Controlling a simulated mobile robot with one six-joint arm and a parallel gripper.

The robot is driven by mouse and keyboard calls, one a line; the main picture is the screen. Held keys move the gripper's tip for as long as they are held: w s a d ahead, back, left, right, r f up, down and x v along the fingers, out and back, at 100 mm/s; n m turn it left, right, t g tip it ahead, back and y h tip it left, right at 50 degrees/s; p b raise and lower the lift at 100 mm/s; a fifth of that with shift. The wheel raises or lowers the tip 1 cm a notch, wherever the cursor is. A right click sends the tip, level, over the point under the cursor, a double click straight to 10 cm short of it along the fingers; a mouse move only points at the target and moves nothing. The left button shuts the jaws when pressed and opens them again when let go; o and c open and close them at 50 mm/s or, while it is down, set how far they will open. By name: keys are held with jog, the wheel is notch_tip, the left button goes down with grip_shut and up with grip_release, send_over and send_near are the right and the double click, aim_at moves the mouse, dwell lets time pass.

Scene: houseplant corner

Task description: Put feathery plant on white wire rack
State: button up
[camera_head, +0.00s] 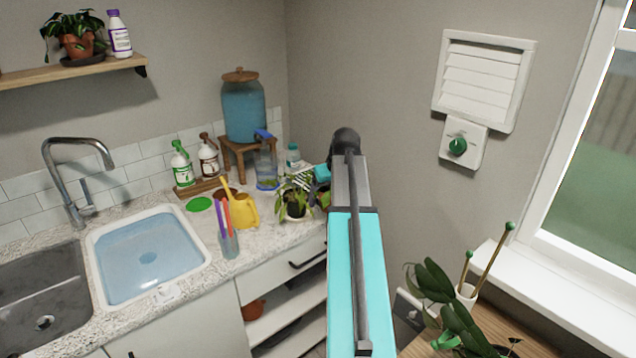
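A white wire rack (303,180) shows in part at the back right of the counter, partly covered by leaves and my arm. A leafy green plant in a white pot (296,207) stands in front of it on the counter. More leaves show at its right, close against my arm. I cannot make out a clearly feathery plant in this view. My arm rises through the middle of the picture and bends over towards the counter corner. My gripper and its fingers are hidden behind the arm, so what it holds is not visible.
A water-filled basin (148,258) lies left. A wooden table (532,345) with plants stands right.

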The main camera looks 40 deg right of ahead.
jog(key=shift+w+a, duration=0.1)
jog(key=shift+a, duration=0.05)
jog(key=shift+w+d, duration=0.2)
jog(key=shift+w, duration=0.15)
jog(key=w+d+p, duration=0.1)
jog(key=w+d, duration=0.2)
jog(key=w+d+f+p, duration=0.1)
jog(key=w+d+p, duration=0.1)
jog(key=w+d, duration=0.1)
jog(key=w+d+p, duration=0.1)
jog(key=w+d, duration=0.2)
jog(key=d, duration=0.2)
jog(key=shift+w+d+f+p, duration=0.15)
jog(key=shift+w+d+p, duration=0.1)
jog(key=shift+w+p, duration=0.15)
jog(key=shift+f, duration=0.1)
jog(key=shift+f+p, duration=0.9)
jog(key=shift+f, duration=0.8)
jog(key=shift+f, duration=0.15)
jog(key=o, duration=1.6)
